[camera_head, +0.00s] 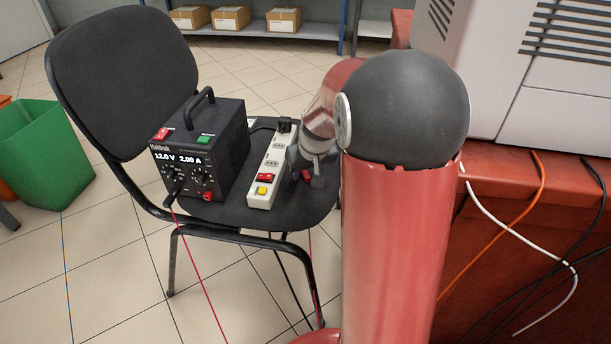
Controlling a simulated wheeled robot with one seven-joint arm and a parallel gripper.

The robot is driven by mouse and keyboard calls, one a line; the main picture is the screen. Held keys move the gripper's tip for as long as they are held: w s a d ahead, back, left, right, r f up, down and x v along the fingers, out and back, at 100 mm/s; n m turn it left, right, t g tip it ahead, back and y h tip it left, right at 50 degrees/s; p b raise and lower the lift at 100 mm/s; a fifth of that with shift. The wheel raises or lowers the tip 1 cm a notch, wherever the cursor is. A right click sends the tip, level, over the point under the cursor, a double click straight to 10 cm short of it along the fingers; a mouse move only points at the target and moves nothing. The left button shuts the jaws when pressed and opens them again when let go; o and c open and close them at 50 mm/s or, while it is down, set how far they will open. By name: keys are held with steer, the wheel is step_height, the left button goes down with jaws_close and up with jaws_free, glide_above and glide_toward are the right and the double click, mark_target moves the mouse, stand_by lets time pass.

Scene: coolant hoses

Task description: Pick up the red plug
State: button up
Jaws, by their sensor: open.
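My gripper (306,172) is at the right part of the black chair seat, just right of the white power strip. It is open and points down, close to the seat. A small red piece (317,182) shows at its fingertips; it may be the red plug, but it is too small and covered to be sure. I cannot tell whether it lies between the fingers or beside them. A thin red lead (200,265) hangs from the front of the black power supply (205,150), and a short red line shows below the seat's right side.
The power strip (272,165) has a red switch, a yellow piece and a black plug at its far end. The chair backrest (120,75) rises at left, beside a green bin (40,155). A red bench (530,215) with hanging cables is at right. My arm hides the middle.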

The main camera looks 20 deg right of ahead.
mark_target(307, 175)
jaws_close()
steer(key=shift+r, duration=0.1)
step_height(307, 175, up, 20)
steer(key=p, duration=0.3)
stand_by(0.5)
